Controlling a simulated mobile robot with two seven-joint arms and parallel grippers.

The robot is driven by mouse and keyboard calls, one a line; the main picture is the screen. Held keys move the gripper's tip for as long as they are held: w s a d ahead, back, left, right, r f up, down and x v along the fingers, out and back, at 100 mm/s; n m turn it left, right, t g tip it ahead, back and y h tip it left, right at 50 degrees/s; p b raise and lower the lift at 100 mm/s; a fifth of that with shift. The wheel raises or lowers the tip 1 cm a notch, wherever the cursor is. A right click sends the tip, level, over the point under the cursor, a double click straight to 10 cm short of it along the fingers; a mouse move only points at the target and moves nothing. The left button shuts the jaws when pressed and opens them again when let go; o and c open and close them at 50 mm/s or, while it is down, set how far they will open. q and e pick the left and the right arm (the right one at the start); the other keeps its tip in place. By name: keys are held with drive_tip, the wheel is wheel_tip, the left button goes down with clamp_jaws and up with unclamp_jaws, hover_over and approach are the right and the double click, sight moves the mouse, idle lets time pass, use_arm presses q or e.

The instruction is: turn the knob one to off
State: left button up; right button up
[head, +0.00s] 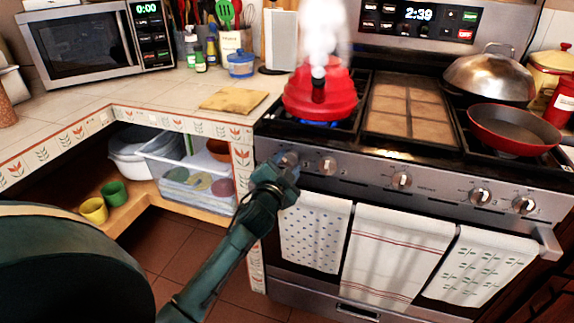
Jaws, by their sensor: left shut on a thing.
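The stove's front panel carries a row of knobs. The leftmost knob (290,158) is mostly hidden behind my left gripper (285,167), which is shut on it. My left arm reaches up to it from the bottom of the view. A red kettle (335,92) stands on the front left burner above, with white steam rising from it. A blue flame (318,123) shows under the kettle. The exact angle of the leftmost knob cannot be read. My right gripper is not in view.
The second knob (328,165) sits close to the right of my gripper. Towels (400,255) hang from the oven handle below. A red pan (513,128) and a domed wok lid (490,75) are on the right burners. The counter (125,90) is at left.

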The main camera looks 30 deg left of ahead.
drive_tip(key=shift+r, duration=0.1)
use_arm(q)
drive_tip(key=shift+m+p, duration=0.3)
drive_tip(key=shift+m, duration=0.4)
drive_tip(key=shift+m+p, duration=0.4)
drive_tip(key=shift+m, duration=0.8)
drive_tip(key=shift+m+p, duration=0.3)
drive_tip(key=shift+m, duration=2.1)
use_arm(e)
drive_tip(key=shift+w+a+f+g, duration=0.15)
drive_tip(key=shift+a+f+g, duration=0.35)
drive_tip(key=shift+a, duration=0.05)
use_arm(q)
drive_tip(key=shift+m, duration=0.3)
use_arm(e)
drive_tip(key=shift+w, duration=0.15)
